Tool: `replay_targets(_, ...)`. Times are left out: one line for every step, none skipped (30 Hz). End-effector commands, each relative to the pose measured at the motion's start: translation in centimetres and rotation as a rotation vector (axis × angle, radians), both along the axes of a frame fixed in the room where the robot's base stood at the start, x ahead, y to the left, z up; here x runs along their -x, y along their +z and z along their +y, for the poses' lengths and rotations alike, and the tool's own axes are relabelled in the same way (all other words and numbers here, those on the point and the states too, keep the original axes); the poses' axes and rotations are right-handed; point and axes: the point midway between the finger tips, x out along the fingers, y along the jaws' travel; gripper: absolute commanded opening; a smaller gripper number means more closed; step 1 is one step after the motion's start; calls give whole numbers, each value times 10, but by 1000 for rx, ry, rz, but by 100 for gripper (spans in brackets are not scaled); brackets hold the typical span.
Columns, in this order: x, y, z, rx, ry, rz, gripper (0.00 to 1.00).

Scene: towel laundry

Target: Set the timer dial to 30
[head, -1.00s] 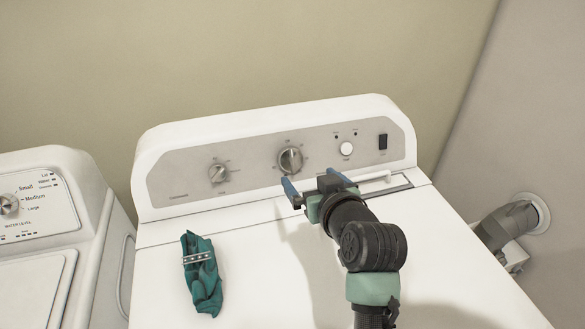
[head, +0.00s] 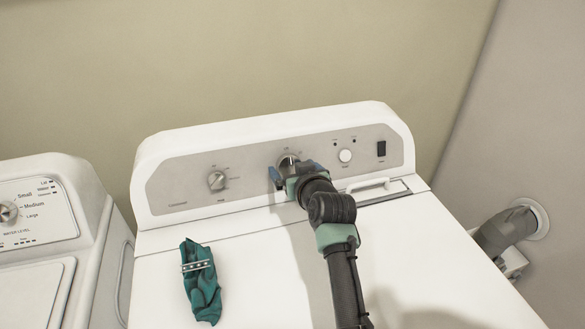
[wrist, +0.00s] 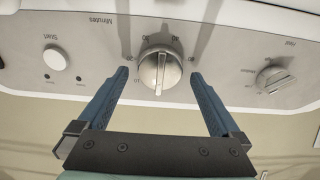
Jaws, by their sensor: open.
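The timer dial (head: 287,159) is a round silver knob on the grey control panel, partly hidden by my gripper in the head view. In the upside-down wrist view the dial (wrist: 160,70) is in the upper middle, among minute numbers that include 20, 30 and 40. Its raised ridge runs nearly up and down the picture; I cannot tell which end is the pointer. My gripper (head: 293,169) is open at the panel. In the wrist view its blue fingers (wrist: 158,75) stand on either side of the dial, with visible gaps, not gripping it.
A second dial (head: 216,180), marked for heat, and a round start button (head: 345,155) flank the timer dial. A dark switch (head: 381,148) is at the panel's right. A teal cloth (head: 202,285) lies on the white top. Another machine (head: 38,235) stands left.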

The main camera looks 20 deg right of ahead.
Motion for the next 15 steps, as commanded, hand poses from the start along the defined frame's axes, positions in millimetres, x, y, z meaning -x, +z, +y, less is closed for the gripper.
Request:
replay_targets(-3, -1, 0, 1, 0, 1, 100)
replay_targets(-4, -2, 0, 1, 0, 2, 100)
replay_targets(-5, -2, 0, 1, 0, 1, 100)
replay_targets(-6, -2, 0, 1, 0, 0, 100)
replay_targets(-6, -2, 0, 1, 0, 0, 100)
replay_targets(-7, -2, 0, 1, -1, 0, 100)
replay_targets(-7, -3, 0, 1, -1, 0, 100)
replay_targets(-7, -3, 0, 1, -1, 0, 100)
replay_targets(-7, -3, 0, 0, -1, 0, 100)
replay_targets(-7, -3, 0, 0, -1, 0, 100)
replay_targets(-7, -3, 0, 0, -1, 0, 100)
replay_targets(-7, -3, 0, 0, -1, 0, 100)
replay_targets(-7, -3, 0, 0, 0, 0, 100)
replay_targets(-7, -3, 0, 0, -1, 0, 96)
replay_targets(-7, -3, 0, 0, 0, 0, 89)
